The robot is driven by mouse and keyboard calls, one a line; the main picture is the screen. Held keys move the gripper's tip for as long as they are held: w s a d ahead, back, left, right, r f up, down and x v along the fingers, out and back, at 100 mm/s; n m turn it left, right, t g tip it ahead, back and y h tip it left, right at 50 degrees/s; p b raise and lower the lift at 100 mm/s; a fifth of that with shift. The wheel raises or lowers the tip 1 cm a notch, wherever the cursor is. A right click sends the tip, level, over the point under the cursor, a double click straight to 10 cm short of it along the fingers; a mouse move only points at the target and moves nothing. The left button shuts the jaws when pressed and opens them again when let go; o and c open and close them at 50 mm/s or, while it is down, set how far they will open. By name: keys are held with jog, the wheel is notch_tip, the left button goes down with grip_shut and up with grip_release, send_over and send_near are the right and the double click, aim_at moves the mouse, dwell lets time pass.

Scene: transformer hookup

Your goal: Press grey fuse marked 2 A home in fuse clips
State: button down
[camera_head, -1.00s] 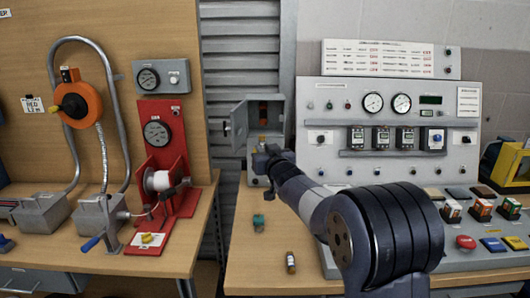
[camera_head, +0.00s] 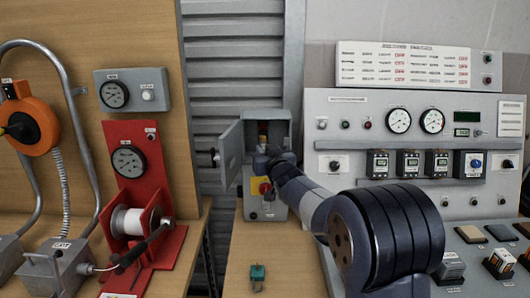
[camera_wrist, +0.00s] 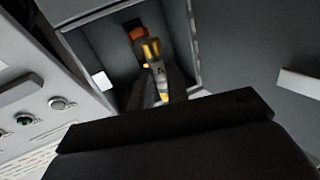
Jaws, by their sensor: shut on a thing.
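A grey fuse (camera_wrist: 155,70) with a gold cap is held in my gripper (camera_wrist: 160,92); its marking cannot be read. In the wrist view the fuse stands in front of the dark opening of an open grey box, with an orange part (camera_wrist: 135,32) behind its cap. The fuse clips cannot be made out, so I cannot tell whether the fuse touches them. In the head view my gripper (camera_head: 266,158) is at the open box (camera_head: 281,127), and its jaws are mostly hidden by my wrist.
The box door (camera_head: 231,155) stands open to the left. A red and yellow switch (camera_head: 261,187) is on the box front below. A small green part (camera_head: 257,273) stands on the bench. A grey meter panel (camera_head: 330,110) stands to the right, and a red winder (camera_head: 140,180) to the left.

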aim_at(265, 139)
jog(key=shift+s+f+b, duration=0.1)
jog(key=shift+s+b, duration=0.05)
jog(key=shift+b, duration=0.65)
jog(key=shift+w+r, duration=0.2)
jog(key=w+p, duration=0.2)
jog(key=shift+w+r+p, duration=0.1)
jog(key=shift+w+p, duration=0.2)
jog(key=shift+p, duration=0.1)
jog(key=shift+w+p, duration=1.05)
jog(key=shift+w, duration=0.5)
jog(key=shift+w+p, duration=1.5)
